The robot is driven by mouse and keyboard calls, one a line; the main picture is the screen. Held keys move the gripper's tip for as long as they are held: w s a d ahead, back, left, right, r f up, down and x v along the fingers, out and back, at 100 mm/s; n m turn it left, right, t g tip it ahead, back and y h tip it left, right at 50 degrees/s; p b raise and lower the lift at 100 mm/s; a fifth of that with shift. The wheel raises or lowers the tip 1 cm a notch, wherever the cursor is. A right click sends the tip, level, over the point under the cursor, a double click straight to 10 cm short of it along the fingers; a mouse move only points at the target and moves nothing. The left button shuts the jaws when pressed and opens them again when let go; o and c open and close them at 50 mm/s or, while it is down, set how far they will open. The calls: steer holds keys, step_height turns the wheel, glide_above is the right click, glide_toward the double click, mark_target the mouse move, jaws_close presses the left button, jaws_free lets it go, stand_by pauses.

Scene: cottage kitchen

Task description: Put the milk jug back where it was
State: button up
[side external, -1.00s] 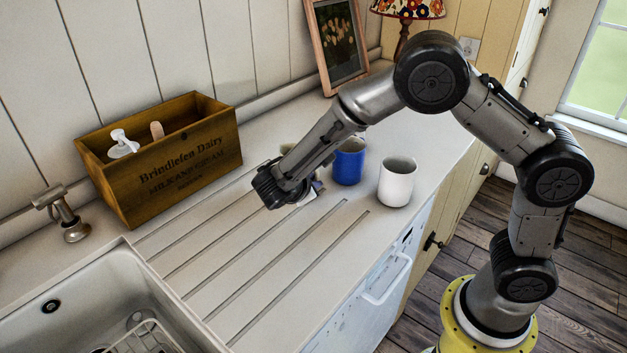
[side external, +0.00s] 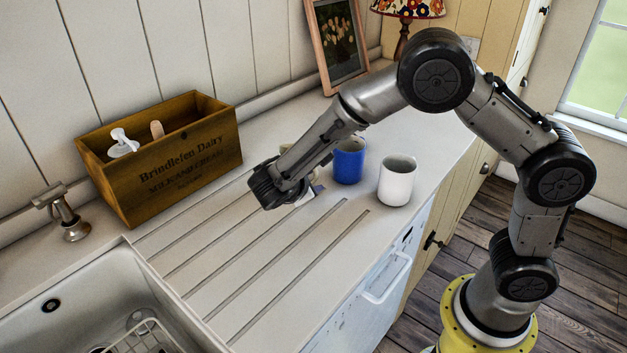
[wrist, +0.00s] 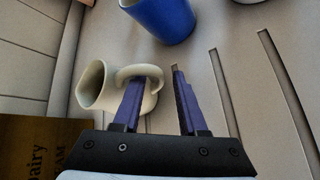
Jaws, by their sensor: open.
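The cream milk jug (wrist: 115,86) shows in the wrist view, its mouth facing left in the picture and its loop handle towards my fingers. I cannot tell whether it stands upright or tilts. My gripper (wrist: 156,76) is open. Its left finger overlaps the jug's handle in the picture, and its right finger is clear to the right. I cannot tell whether the finger touches the handle. In the side view my gripper (side external: 285,190) is low over the grooved drainer, and my wrist hides most or all of the jug.
A blue mug (side external: 349,163) and a white mug (side external: 396,184) stand to the right of my gripper. A wooden dairy crate (side external: 175,172) with utensils stands at the back left. The sink (side external: 60,290) is at front left. The grooved counter in front is clear.

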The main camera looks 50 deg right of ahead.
steer(key=v, duration=1.1)
steer(key=s+d+r+m+g+y, duration=0.2)
steer(key=s+d+r+m+y, duration=0.25)
steer(key=s+d, duration=0.4)
steer(key=s+r+m+t+y, duration=0.2)
steer(key=s+m+y, duration=0.4)
steer(key=s, duration=0.8)
steer(key=shift+s+m+t, duration=0.2)
steer(key=shift+m+t, duration=0.7)
steer(key=shift+m, duration=0.15)
steer(key=shift+a, duration=0.1)
